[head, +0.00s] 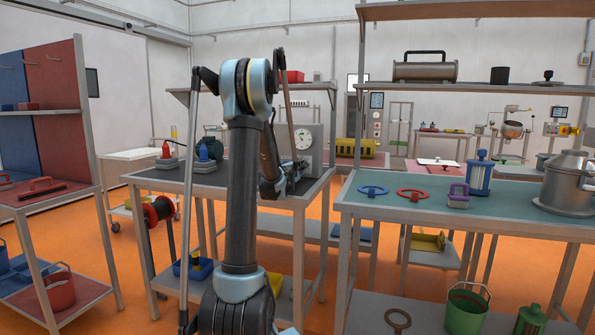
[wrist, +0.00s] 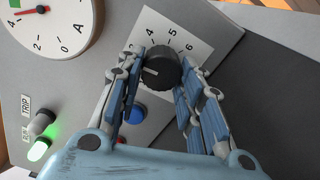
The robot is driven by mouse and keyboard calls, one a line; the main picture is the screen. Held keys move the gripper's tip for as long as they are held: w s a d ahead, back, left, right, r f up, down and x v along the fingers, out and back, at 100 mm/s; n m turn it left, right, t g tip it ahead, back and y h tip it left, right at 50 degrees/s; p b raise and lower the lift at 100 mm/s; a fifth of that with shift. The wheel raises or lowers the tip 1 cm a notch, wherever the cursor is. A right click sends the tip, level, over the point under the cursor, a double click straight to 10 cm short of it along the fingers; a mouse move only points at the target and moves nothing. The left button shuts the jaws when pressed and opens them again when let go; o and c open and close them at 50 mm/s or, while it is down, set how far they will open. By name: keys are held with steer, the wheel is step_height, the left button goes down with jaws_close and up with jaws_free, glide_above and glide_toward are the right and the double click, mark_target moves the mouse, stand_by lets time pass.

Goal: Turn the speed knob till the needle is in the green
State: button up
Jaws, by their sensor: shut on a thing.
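The black speed knob (wrist: 158,70) is on a white scale plate (wrist: 205,42) with numbers, 4, 5 and 6 visible. Its white line points left in the wrist view. My gripper (wrist: 163,62) is shut on the knob, with a blue-padded finger on each side. The round ammeter dial (wrist: 60,24) is partly cut off at the top left. Its red needle (wrist: 25,11) points left, past the 4. A green patch (wrist: 14,3) shows just above the needle tip. In the head view the dial (head: 304,139) stands behind my arm, which hides the knob.
A red button is mostly hidden by a finger. Red and blue items stand on the bench (head: 150,174) left of my arm.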

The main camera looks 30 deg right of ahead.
steer(key=shift+s+m, duration=0.2)
steer(key=shift+m, duration=0.4)
steer(key=o, duration=1.1)
steer(key=shift+w, duration=0.1)
steer(key=shift+c, duration=0.2)
steer(key=v, duration=1.2)
steer(key=shift+f, duration=0.1)
